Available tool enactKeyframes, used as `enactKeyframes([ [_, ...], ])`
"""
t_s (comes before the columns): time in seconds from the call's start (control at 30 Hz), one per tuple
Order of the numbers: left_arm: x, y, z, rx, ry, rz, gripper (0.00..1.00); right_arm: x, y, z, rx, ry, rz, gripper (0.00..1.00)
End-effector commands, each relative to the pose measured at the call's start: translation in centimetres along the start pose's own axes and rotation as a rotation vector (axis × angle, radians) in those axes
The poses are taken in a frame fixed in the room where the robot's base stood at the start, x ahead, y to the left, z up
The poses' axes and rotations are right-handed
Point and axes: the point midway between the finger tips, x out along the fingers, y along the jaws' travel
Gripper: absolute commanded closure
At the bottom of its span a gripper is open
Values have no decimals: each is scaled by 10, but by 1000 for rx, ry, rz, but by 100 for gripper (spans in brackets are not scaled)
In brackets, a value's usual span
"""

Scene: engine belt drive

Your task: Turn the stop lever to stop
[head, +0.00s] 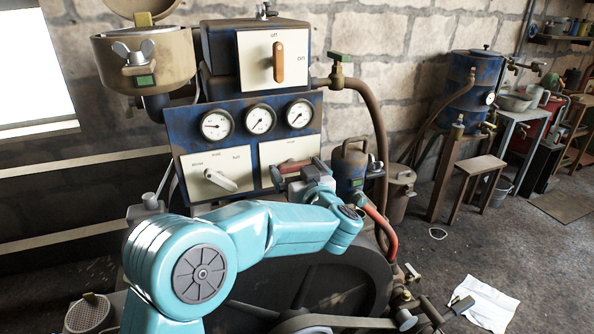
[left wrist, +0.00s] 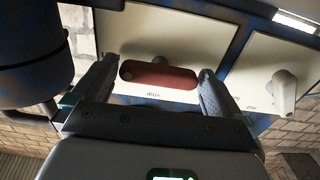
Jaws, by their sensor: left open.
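The stop lever is a dark red bar (left wrist: 158,77), lying roughly level on a pale plate in the left wrist view. In the head view it is the red bar (head: 297,165) on the right-hand plate (head: 284,151) under the gauges, partly covered by my gripper. My left gripper (left wrist: 156,68) is open, with one finger towards each end of the bar; whether they touch it is unclear. In the head view the gripper (head: 295,174) is right in front of that plate. My right gripper is not in view.
A white lever (head: 221,180) sits on the plate to the left. Three gauges (head: 260,119) are above, and an orange on/off handle (head: 278,62) is higher up. A blue canister (head: 350,168) and a red hose (head: 382,232) are close on the right.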

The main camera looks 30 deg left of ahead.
Motion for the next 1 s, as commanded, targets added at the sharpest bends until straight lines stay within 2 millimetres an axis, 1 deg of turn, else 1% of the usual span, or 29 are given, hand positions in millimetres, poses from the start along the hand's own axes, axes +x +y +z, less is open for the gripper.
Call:
enactKeyframes([
  [0.03, 0, 0, 0, 0, 0, 0, 0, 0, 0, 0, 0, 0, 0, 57],
  [0.07, 0, 0, 0, 0, 0, 0, 3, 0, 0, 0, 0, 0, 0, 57],
  [0.1, 0, 0, 0, 0, 0, 0, 16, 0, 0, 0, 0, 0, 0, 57],
  [0.17, 0, 0, 0, 0, 0, 0, 36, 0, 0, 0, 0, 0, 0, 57],
  [0.2, 0, 0, 0, 0, 0, 0, 40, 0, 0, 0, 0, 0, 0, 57],
  [0.4, -1, 0, 0, -8, 0, 0, 40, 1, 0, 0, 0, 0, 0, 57],
  [0.57, -1, 0, 1, -53, 0, -1, 40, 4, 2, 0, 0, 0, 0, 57],
  [0.77, -1, 0, 3, -178, 0, 0, 40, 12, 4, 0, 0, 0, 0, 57],
  [1.0, -1, 0, 3, -400, 1, -1, 40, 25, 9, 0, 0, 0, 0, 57],
])
